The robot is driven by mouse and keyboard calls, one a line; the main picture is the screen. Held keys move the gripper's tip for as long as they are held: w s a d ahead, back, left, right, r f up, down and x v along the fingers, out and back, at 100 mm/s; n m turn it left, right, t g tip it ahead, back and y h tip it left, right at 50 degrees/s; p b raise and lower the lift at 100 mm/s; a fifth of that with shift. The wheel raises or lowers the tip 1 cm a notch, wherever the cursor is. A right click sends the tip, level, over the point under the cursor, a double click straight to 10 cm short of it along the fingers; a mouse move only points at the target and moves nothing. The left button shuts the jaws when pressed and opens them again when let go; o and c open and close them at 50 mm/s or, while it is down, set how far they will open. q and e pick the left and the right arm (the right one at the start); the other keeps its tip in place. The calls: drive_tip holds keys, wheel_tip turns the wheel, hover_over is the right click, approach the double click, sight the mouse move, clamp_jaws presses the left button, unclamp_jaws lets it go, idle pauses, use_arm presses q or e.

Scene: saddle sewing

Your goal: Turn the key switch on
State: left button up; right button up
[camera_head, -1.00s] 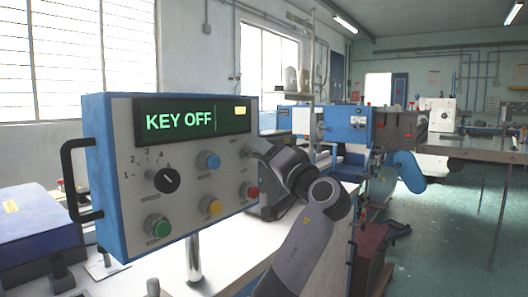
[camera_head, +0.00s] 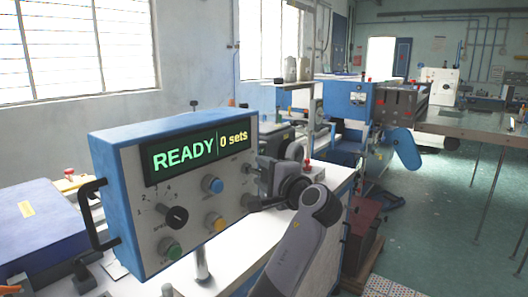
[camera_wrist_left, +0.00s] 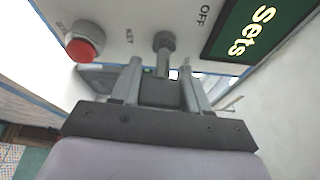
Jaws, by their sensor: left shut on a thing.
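The control box (camera_head: 130,210) is blue with a pale front panel, and its green display (camera_head: 200,155) reads "READY" and "0 sets". My left gripper (camera_head: 262,185) is at the right edge of the panel and covers the key area in the head view. In the left wrist view, the key switch (camera_wrist_left: 163,42) is a round grey part between the "KEY" and "OFF" labels. My left gripper (camera_wrist_left: 162,78) is shut on the key's shaft, its two fingers on either side. My right gripper is not in view.
A red button (camera_wrist_left: 85,47) sits beside the key in the left wrist view. A blue machine (camera_head: 348,98) stands behind.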

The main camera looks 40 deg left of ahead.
use_arm(q)
drive_tip(key=m+h+p, duration=0.1)
drive_tip(key=m, duration=0.2)
drive_tip(key=shift+f+g, duration=0.15)
drive_tip(key=shift+g, duration=0.25)
drive_tip(key=shift+s+f+m+g+h, duration=0.15)
drive_tip(key=shift+m+g+h, duration=0.55)
drive_tip(key=shift+m, duration=0.8)
drive_tip(key=o, duration=1)
drive_tip(key=shift+c, duration=0.2)
drive_tip(key=b+v, duration=0.1)
drive_tip(key=v, duration=0.6)
